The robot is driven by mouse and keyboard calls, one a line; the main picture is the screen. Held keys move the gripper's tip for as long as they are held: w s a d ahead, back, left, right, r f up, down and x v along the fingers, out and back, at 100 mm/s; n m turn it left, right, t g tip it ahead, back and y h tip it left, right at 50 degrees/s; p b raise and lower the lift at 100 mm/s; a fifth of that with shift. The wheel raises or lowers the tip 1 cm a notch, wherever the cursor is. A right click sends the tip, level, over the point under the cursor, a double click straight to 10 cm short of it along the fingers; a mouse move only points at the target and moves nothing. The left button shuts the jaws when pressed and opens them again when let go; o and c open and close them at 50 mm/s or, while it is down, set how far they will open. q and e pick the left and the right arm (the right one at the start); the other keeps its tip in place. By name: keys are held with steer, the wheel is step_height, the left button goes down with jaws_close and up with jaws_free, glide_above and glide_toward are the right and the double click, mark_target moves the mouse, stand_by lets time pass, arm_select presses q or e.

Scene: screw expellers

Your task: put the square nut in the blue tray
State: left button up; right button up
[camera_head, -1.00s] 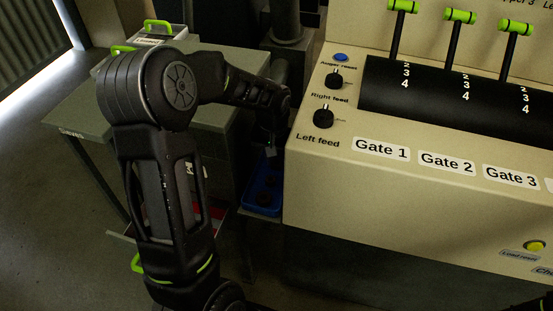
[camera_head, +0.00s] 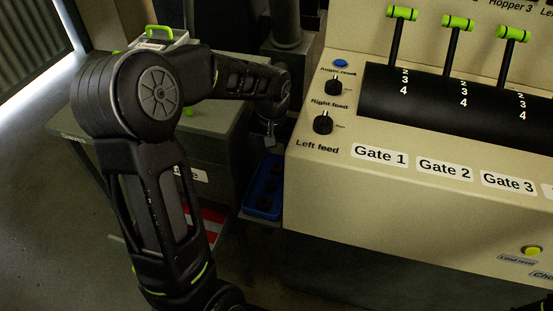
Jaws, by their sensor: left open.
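The blue tray (camera_head: 248,208) is a narrow tray in the gap between the grey cabinet and the beige machine. Several small dark round pieces lie in it. My left gripper (camera_head: 269,143) points down above the far end of the tray, close to the machine's left side. It is open, but its fingers are small and dark here. I cannot pick out the square nut for sure in this view.
The beige machine (camera_head: 400,205), with knobs and green-handled levers, fills the right side. A grey cabinet (camera_head: 215,150) stands left of the tray, partly behind my left arm. A box with a green handle (camera_head: 158,31) stands at the back left.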

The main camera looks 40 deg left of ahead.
arm_select(q)
step_height(320, 180, up, 6)
steer(key=shift+s+d+r+p, duration=0.25)
steer(key=shift+s+p, duration=0.1)
steer(key=shift+s, duration=0.1)
stand_by(0.4)
